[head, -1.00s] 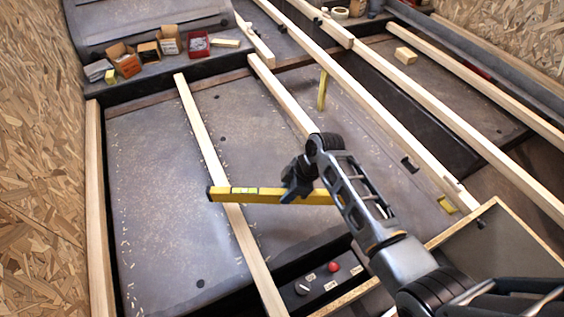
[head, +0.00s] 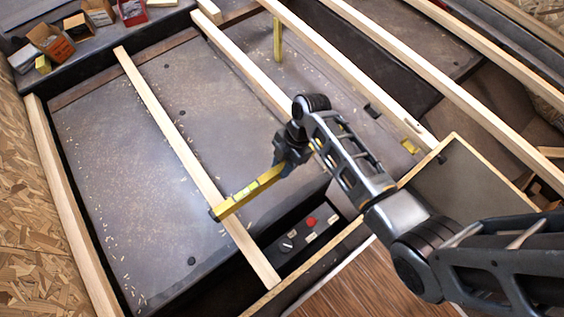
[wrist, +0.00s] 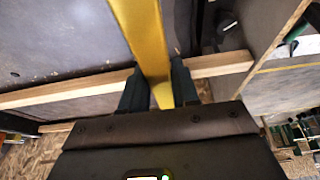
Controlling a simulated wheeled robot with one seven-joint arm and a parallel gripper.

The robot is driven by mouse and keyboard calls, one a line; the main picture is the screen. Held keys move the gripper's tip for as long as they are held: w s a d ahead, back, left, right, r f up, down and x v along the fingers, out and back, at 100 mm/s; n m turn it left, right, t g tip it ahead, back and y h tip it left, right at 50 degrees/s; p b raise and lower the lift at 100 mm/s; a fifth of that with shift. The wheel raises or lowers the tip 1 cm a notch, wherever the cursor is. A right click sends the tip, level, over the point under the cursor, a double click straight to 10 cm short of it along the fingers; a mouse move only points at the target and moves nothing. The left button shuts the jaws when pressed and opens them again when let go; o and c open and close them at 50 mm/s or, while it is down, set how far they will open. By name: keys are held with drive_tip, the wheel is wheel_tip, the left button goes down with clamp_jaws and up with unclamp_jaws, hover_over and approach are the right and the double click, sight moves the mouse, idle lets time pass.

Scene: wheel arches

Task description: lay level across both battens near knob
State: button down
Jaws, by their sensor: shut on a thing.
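A yellow spirit level (head: 247,194) is in my gripper (head: 290,158). It slants in the head view, its lower left end over the left batten (head: 178,143). I cannot tell if it touches the wood. The second batten (head: 243,62) runs to the right, its near part hidden behind my arm. The dark knob (head: 286,246) is on the black panel below the level, beside a red button. In the wrist view the level (wrist: 147,40) runs up from between my fingers (wrist: 160,90), above a pale batten (wrist: 70,94).
More long battens (head: 450,78) lie at the right. A wood-edged box (head: 455,175) stands beside my arm. Small open cartons (head: 50,40) sit on the ledge at the upper left. A yellow upright piece (head: 277,40) stands by the second batten. The grey floor between battens is mostly clear.

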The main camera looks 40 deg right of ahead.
wheel_tip(320, 180, down, 7)
drive_tip(key=b, duration=0.5)
drive_tip(key=shift+r, duration=0.2)
idle(0.7)
drive_tip(key=c, duration=0.8)
unclamp_jaws()
drive_tip(key=p+v, duration=0.1)
drive_tip(key=v, duration=0.6)
drive_tip(key=shift+d+r+p, duration=0.15)
drive_tip(key=shift+r+p, duration=0.2)
